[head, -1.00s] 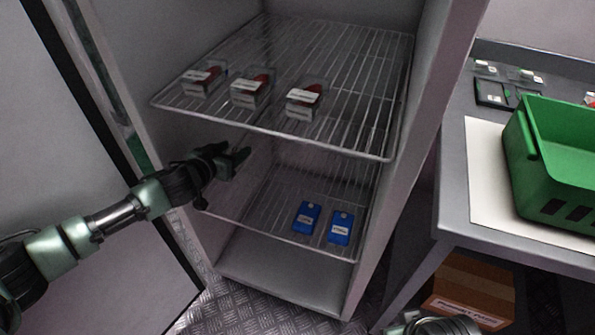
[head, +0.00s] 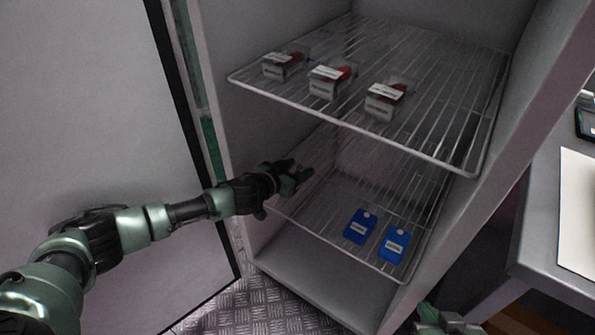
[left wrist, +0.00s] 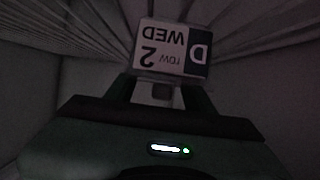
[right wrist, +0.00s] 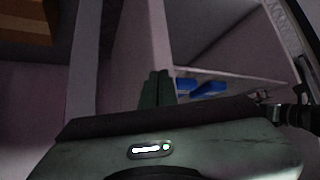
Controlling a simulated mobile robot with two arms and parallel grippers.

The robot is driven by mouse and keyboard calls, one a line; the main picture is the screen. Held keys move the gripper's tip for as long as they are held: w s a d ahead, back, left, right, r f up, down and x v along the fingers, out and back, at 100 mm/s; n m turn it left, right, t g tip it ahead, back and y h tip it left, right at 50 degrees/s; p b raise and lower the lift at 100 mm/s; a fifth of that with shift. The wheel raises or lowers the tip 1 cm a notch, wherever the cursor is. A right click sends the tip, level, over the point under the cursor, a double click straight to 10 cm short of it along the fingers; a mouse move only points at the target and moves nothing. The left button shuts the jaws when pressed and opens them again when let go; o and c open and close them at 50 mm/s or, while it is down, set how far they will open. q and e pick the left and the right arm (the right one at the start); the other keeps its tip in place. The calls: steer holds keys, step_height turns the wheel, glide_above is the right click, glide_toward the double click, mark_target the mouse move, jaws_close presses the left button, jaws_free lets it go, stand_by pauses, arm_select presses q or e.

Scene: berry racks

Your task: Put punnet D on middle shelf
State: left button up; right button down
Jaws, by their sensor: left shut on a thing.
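Punnet D (left wrist: 172,48) shows in the left wrist view by its white label with a dark D panel, upside down in the picture. My left gripper (left wrist: 160,92) is shut on it. In the head view my left gripper (head: 290,176) is at the left front of the opening between the upper wire shelf (head: 330,114) and the wire shelf below it (head: 325,236). I cannot make out the punnet there. My right gripper (right wrist: 157,88) is shut and empty outside the cabinet; part of it shows low in the head view (head: 440,320).
Three labelled punnets with red contents (head: 284,65) (head: 330,82) (head: 386,100) stand on the upper shelf. Two blue packs (head: 360,226) (head: 394,244) lie at the right of the lower wire shelf; its left part looks clear. A grey table (head: 540,240) stands right.

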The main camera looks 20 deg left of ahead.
stand_by(0.3)
arm_select(q)
steer(key=o, duration=1.6)
